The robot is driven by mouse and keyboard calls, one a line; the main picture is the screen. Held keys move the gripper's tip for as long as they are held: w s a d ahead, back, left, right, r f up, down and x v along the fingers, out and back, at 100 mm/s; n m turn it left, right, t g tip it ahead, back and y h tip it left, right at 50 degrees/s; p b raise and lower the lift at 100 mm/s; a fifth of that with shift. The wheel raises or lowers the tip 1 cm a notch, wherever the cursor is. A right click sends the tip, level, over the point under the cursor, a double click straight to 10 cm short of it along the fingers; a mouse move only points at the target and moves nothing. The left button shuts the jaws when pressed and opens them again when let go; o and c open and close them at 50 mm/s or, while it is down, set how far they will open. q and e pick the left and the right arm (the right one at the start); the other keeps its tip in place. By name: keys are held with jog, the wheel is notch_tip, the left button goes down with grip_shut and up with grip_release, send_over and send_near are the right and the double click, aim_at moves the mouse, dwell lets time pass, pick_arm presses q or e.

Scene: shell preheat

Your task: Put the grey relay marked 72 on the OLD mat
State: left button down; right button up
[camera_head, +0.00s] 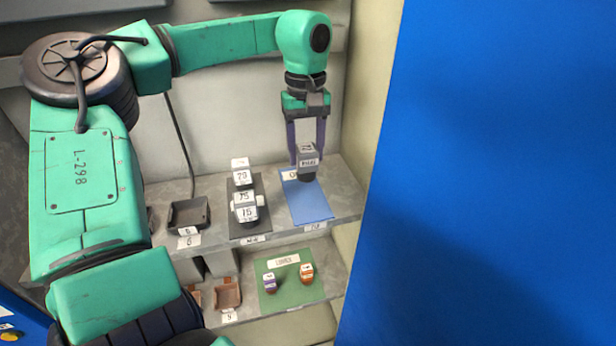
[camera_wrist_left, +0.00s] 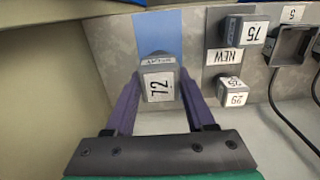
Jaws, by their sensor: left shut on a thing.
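My left gripper (camera_head: 308,158) is shut on a grey relay (camera_head: 308,152). In the left wrist view the relay (camera_wrist_left: 158,82) shows the number 72 on a white label, between the two purple fingers (camera_wrist_left: 157,88). The relay is upright over the far part of a blue mat (camera_head: 312,207), which also shows in the left wrist view (camera_wrist_left: 160,35). I cannot tell whether its dark base touches the mat. The white label on the mat is partly hidden by the relay; only its start shows. My right gripper is not in view.
Left of the blue mat, a dark mat (camera_head: 233,226) marked NEW in the wrist view bears relays, one marked 75 (camera_wrist_left: 245,30). A dark tray (camera_head: 176,218) stands further left. Below, a green mat (camera_head: 290,290) bears small purple and orange things. A blue panel (camera_head: 490,170) fills the right side.

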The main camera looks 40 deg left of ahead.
aim_at(306, 176)
pick_arm(q)
notch_tip(306, 176, down, 6)
jog(key=shift+s+r+p, duration=0.1)
jog(key=shift+s+p, duration=0.05)
jog(key=shift+p, duration=0.25)
jog(key=shift+f, duration=0.5)
jog(key=shift+c, duration=1.2)
grip_release()
jog(key=shift+r, duration=0.15)
notch_tip(306, 176, up, 12)
jog(key=shift+r+b, duration=0.1)
jog(key=shift+b, duration=0.35)
